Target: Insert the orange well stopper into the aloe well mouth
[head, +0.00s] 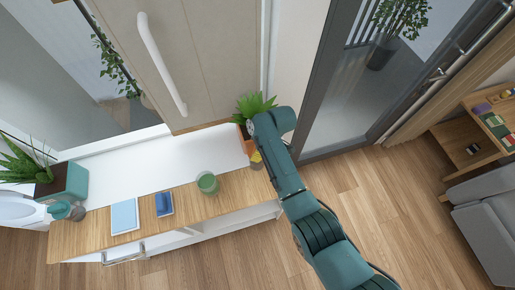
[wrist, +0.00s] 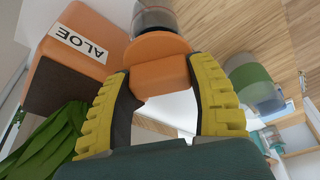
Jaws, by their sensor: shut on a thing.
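In the wrist view, my gripper (wrist: 160,95) has its yellow fingers shut on the orange well stopper (wrist: 160,75), on its block-like part. Its wider disc lies beyond the fingertips and overlaps a grey, glassy cylinder (wrist: 155,15), which looks like the well mouth. I cannot tell whether the stopper is seated in it or only lined up against it. The orange planter (wrist: 80,45) with the ALOE label is beside it at left, with green leaves below. In the head view my gripper (head: 256,157) is at the counter's right end, beside the aloe plant (head: 254,107); the stopper is mostly hidden there.
A green-filled glass (head: 207,183) stands left of my gripper on the wooden counter (head: 90,238). A blue box (head: 164,204), a light blue flat item (head: 125,216) and a teal planter (head: 68,184) are farther left. A cabinet door with a white handle (head: 163,65) is behind.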

